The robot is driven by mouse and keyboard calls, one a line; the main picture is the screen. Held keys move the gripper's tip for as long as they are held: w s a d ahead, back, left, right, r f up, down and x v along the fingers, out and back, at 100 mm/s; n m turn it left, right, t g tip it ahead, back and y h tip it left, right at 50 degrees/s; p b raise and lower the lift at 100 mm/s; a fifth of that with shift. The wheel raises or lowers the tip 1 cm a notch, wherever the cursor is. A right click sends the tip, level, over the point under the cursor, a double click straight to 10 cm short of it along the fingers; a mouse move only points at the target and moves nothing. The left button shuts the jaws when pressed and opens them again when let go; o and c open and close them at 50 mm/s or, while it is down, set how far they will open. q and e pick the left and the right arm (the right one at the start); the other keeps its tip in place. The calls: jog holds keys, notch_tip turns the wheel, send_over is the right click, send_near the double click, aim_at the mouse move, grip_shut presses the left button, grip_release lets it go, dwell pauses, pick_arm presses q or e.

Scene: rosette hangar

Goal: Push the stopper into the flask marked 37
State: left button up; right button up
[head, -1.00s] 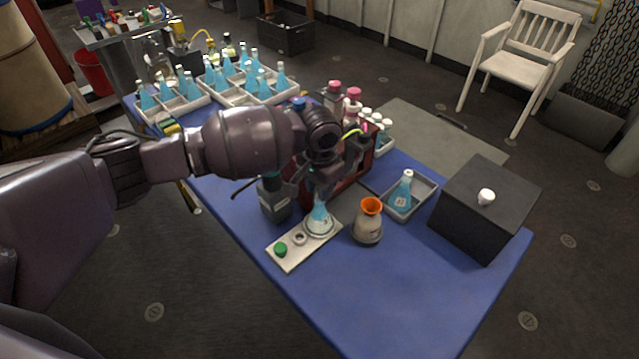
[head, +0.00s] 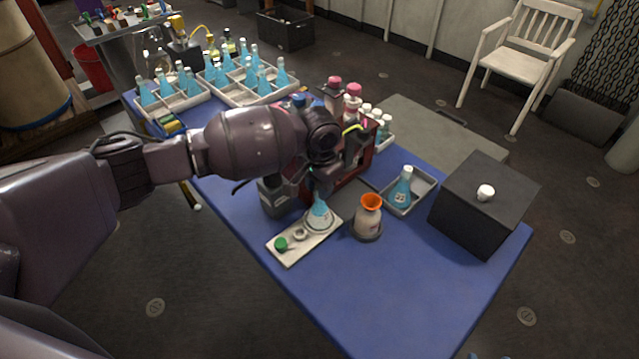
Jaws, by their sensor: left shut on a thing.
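A conical flask with blue liquid (head: 319,217) stands upright on a pale plate (head: 290,251) near the table's front edge. Its label is too small to read. My left gripper (head: 318,192) points down right over this flask's mouth. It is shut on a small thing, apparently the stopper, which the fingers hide. I cannot tell whether the stopper is seated in the neck. Another blue flask (head: 403,188) stands in a small grey tray (head: 424,184) to the right; its mark is not legible.
A beige vessel with an orange rim (head: 368,217) stands close right of the plate. A dark box with a white knob (head: 485,215) sits at the right. A red rack (head: 350,178) stands behind. Trays of several flasks (head: 262,99) fill the back. The front right tabletop is clear.

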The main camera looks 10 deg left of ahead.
pick_arm(q)
jog(key=o, duration=1.3)
jog(key=shift+w+a, duration=0.1)
jog(key=shift+a, duration=0.1)
jog(key=shift+c, duration=0.7)
jog(key=shift+r, duration=0.1)
